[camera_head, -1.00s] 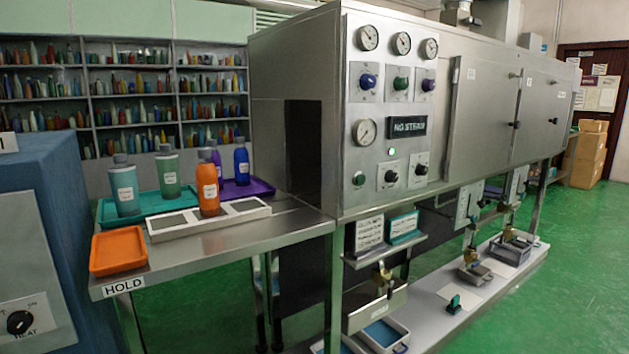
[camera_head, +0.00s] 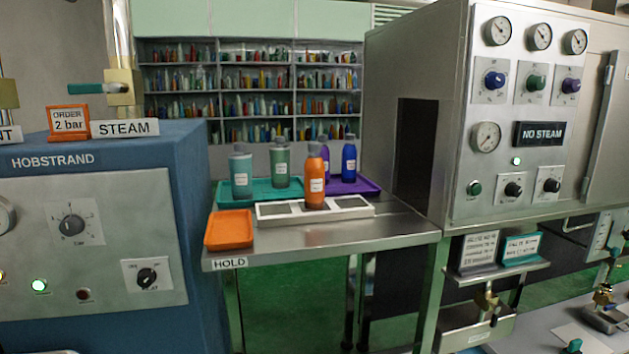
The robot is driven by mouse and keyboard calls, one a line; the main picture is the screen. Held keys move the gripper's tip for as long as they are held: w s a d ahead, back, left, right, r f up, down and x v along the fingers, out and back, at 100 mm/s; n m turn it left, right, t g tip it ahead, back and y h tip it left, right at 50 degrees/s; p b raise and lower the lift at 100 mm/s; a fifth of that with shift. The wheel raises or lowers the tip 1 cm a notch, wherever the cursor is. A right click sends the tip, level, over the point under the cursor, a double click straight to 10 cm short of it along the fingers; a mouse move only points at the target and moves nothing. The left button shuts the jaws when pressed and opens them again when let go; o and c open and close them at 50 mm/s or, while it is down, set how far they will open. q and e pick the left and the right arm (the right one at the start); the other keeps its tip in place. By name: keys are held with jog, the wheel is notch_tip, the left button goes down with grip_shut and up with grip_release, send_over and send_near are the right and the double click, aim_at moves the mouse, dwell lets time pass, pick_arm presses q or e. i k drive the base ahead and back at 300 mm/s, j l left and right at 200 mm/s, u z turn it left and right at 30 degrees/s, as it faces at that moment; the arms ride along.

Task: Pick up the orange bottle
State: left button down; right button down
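Neither of my grippers shows in the head view.
Two green bottles, one teal-green (camera_head: 241,175) and one green (camera_head: 280,165), stand by the teal tray (camera_head: 222,193). A blue bottle (camera_head: 349,160) is by the purple tray (camera_head: 371,187). An empty orange tray (camera_head: 229,229) lies front left. The blue machine (camera_head: 190,200) and steel machine (camera_head: 420,90) flank the table.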

aim_at(313, 176)
jog(key=i+l+u, duration=0.25)
jog(key=u, duration=0.2)
jog(key=i+l+u, duration=0.65)
jog(key=l+u, duration=0.3)
